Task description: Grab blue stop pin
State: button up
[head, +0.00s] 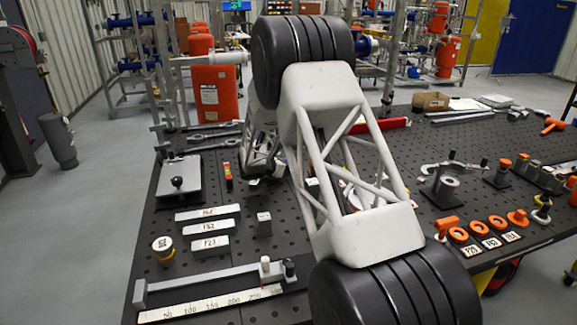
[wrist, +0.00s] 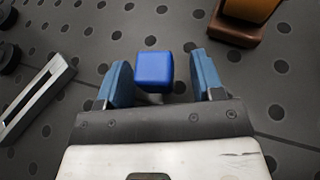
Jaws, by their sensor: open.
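The blue stop pin (wrist: 154,71) shows in the wrist view as a small blue block with rounded edges. It is between the two blue-grey fingers of my gripper (wrist: 160,72), with a visible gap on each side, wider on the right. My gripper is open and holds nothing. Whether the pin stands in a hole or rests on the dark perforated table cannot be told. In the head view my gripper (head: 262,160) is partly hidden behind my arm, and I cannot make out the blue pin there.
An orange and brown part (wrist: 245,22) is at the upper right of the wrist view, and a metal slotted bar (wrist: 36,98) is at the left. In the head view, labelled plates (head: 208,227), a ruled rail (head: 210,304) and orange rings (head: 470,252) lie on the perforated table (head: 240,275).

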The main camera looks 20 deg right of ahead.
jog(key=shift+c, duration=0.2)
jog(key=c, duration=1)
jog(key=shift+r, duration=0.1)
jog(key=shift+r, duration=0.7)
notch_tip(320, 180, up, 2)
jog(key=s, duration=0.5)
jog(key=s+a+r, duration=0.1)
jog(key=s, duration=0.4)
jog(key=s+a, duration=0.1)
jog(key=s, duration=0.5)
jog(key=shift+r, duration=0.2)
